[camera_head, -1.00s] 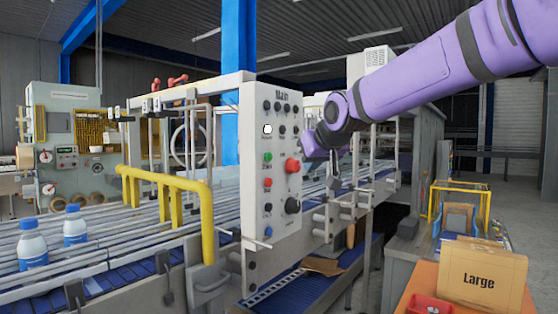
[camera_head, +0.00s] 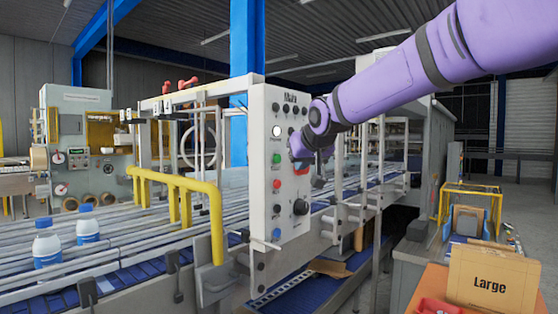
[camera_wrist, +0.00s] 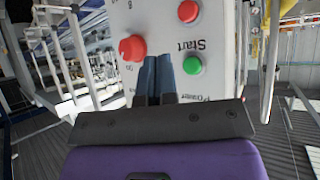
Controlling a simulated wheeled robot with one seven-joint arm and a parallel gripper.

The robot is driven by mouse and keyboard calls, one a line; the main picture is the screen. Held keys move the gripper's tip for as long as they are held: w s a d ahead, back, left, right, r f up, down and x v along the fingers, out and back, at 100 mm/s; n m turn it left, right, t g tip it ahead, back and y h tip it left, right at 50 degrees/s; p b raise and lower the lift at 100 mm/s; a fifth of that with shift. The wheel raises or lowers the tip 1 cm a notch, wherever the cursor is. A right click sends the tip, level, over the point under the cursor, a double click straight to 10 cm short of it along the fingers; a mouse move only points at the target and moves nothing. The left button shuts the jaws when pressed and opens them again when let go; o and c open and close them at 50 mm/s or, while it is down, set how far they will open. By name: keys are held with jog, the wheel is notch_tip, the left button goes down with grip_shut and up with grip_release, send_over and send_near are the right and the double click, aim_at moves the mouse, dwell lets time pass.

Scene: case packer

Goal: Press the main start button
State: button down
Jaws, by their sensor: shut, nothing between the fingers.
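The white control panel (camera_head: 262,200) headed "Main" stands at the machine's near end. Its green button (camera_head: 277,159) sits below the lit white power button (camera_head: 276,131); in the wrist view the green button (camera_wrist: 192,65), marked "Start", appears upside down. My gripper (camera_head: 298,160) is at the panel's face, right of the green button, partly covering the big red knob (camera_head: 302,171). In the wrist view my gripper's dark fingers (camera_wrist: 158,62) are together and empty, between the green button and the red knob (camera_wrist: 132,47). Whether the tips touch the panel cannot be told.
A red button (camera_head: 276,184), a black knob (camera_head: 300,207) and a blue button (camera_head: 277,234) are lower on the panel. A yellow guard rail (camera_head: 180,183) stands left of it, over the conveyor with bottles (camera_head: 47,245). A "Large" box (camera_head: 492,280) is at lower right.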

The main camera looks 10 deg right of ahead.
aim_at(277, 159)
jog(key=shift+w+a, duration=0.5)
jog(key=shift+w, duration=0.2)
jog(key=shift+w+a, duration=0.5)
jog(key=shift+w, duration=0.2)
jog(key=shift+w+a, duration=0.1)
dwell(1.1)
jog(key=shift+w+a, duration=0.15)
jog(key=shift+w, duration=0.1)
